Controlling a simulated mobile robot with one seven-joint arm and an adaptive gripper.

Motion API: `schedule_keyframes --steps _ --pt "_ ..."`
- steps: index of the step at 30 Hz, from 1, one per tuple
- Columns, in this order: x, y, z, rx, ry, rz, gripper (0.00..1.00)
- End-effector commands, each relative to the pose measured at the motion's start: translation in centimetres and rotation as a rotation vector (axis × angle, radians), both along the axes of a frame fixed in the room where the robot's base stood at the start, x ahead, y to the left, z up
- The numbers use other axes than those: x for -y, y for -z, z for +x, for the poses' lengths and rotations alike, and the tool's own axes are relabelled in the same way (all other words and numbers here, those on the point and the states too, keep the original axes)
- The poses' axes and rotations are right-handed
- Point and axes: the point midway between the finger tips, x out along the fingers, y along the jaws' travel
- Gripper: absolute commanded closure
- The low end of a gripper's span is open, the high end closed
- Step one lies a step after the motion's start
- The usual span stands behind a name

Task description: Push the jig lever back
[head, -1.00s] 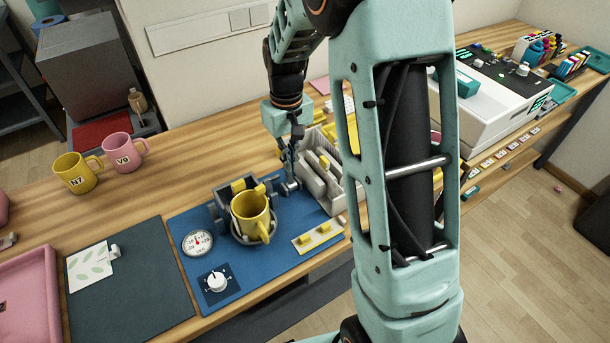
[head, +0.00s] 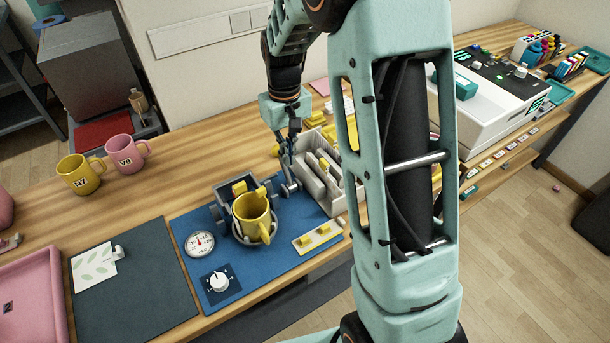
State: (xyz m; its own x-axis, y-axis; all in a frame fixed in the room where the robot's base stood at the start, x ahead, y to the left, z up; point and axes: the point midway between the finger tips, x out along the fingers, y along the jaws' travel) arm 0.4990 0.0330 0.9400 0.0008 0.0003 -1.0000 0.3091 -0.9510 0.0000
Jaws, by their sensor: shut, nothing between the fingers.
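The jig (head: 221,213) is a grey press frame on the blue mat (head: 188,228), with a yellow mug (head: 251,211) standing in it. A yellow piece (head: 239,188) shows at the back of the jig, behind the mug. Which part is the lever is hard to tell; a grey link stands at the jig's right side. My gripper (head: 289,189) is shut and empty, pointing down just right of the jig, close to that side. Whether it touches the jig cannot be told.
A light grey divided rack (head: 322,206) stands close to the right of my gripper. A yellow mug (head: 80,174) and a pink mug (head: 126,154) stand at the back left.

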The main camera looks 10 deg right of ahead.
Motion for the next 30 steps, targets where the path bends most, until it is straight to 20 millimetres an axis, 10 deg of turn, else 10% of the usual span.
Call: schedule_keyframes --steps 16,30 --pt "0.3 -4.6 -0.7 0.0 0.001 0.0 1.0" --pt "0.3 -4.7 -0.8 -0.001 0.0 0.0 1.0"
